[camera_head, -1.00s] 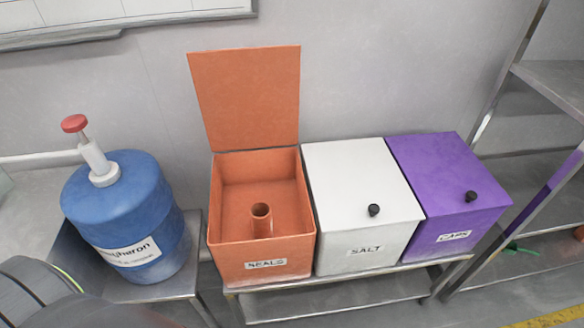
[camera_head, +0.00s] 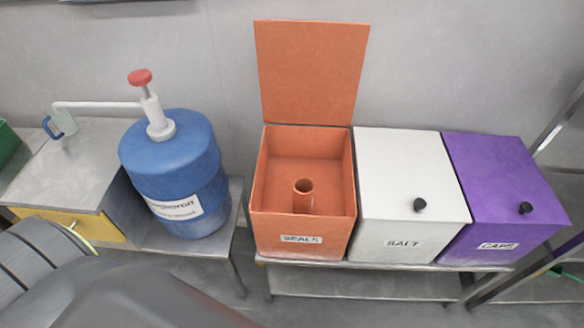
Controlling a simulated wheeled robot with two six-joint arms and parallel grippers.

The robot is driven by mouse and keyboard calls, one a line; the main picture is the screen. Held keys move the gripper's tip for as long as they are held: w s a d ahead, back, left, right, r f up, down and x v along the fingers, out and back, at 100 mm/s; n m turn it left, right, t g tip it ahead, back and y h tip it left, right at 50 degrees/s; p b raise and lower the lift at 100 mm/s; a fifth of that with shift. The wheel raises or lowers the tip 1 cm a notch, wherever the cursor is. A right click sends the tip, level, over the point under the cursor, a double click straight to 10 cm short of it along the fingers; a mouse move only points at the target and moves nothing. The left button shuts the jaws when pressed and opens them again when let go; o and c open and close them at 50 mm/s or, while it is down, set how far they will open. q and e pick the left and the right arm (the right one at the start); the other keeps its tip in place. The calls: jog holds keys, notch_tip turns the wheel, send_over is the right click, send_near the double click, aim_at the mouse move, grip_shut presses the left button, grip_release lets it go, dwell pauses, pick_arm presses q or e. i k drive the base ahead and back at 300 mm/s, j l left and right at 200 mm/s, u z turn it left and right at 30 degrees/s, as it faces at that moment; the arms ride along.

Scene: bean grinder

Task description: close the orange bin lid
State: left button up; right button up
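The orange bin (camera_head: 302,236), labelled "SEALS", stands on a metal bench in the middle of the head view. Its orange lid (camera_head: 311,72) is open and stands upright at the bin's back edge, by the wall. A small orange tube (camera_head: 303,196) stands inside the bin. A dark grey part of my own arm fills the lower left corner, in front of the bench and left of the bin. Neither gripper shows in the view.
The white "SALT" bin (camera_head: 405,180) and the purple "CAPS" bin (camera_head: 503,185) stand to the right with lids shut. A blue drum (camera_head: 174,170) with a red-topped pump stands to the left. A metal shelf frame (camera_head: 560,125) is at the far right.

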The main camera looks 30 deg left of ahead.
aim_at(309, 72)
jog(key=u, duration=0.7)
jog(key=l, duration=0.2)
